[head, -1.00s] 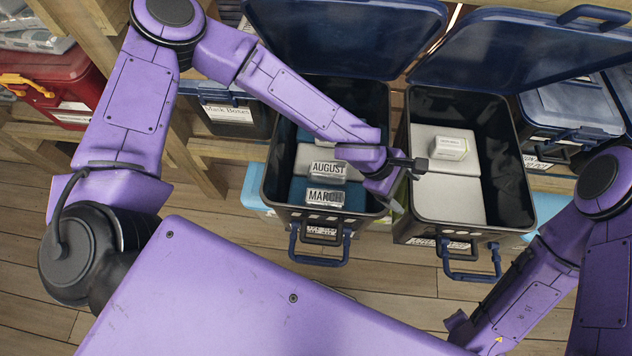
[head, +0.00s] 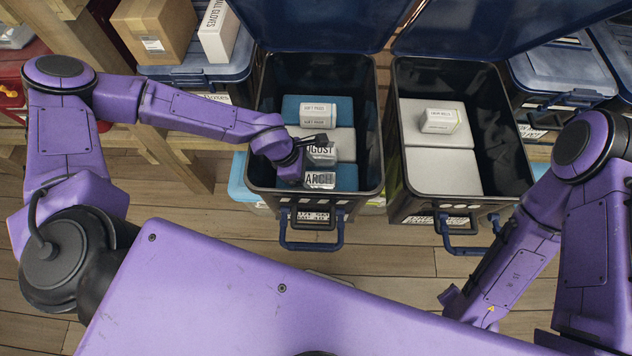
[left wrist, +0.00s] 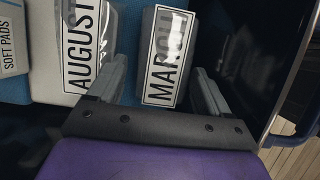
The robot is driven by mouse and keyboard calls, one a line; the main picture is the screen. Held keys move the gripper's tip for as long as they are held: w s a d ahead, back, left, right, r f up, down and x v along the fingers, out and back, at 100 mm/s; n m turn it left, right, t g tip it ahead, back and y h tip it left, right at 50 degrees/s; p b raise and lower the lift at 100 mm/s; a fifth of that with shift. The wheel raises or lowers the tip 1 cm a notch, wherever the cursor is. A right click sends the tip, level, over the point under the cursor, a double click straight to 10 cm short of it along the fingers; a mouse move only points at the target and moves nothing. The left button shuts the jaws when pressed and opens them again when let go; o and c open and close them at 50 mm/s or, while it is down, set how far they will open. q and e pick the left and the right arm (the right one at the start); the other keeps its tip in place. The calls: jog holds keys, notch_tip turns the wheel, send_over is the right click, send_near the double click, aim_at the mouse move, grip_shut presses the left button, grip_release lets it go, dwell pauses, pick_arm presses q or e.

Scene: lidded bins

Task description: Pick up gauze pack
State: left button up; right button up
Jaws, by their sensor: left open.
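No label in view reads gauze. Two clear-wrapped packs, AUGUST (head: 322,156) and MARCH (head: 321,180), lie in the left open bin (head: 374,150). My left gripper (head: 302,160) is inside this bin and partly hides both packs' left ends in the head view. In the left wrist view, my left gripper (left wrist: 160,84) is open. Its fingers stand on either side of the MARCH pack (left wrist: 166,60), one finger between it and the AUGUST pack (left wrist: 84,42). Contact with the pack cannot be told.
A white box marked soft pads (head: 318,113) lies farther back in the left bin. The right open bin (head: 512,165) holds a small white box (head: 440,121) on pale blocks. Both lids stand open behind. A cardboard box (head: 152,28) sits on a closed bin at back left.

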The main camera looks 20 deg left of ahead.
aim_at(314, 179)
pick_arm(q)
jog(key=d+f, duration=0.1)
jog(key=d+f+p, duration=0.1)
jog(key=f, duration=0.1)
jog(key=shift+w+d+f, duration=0.1)
jog(key=shift+d+f, duration=0.05)
jog(key=shift+d, duration=0.05)
jog(key=shift+w+d+f, duration=0.15)
jog(key=shift+d+f, duration=0.05)
jog(key=shift+f, duration=0.25)
jog(key=shift+f, duration=0.2)
jog(key=c, duration=0.8)
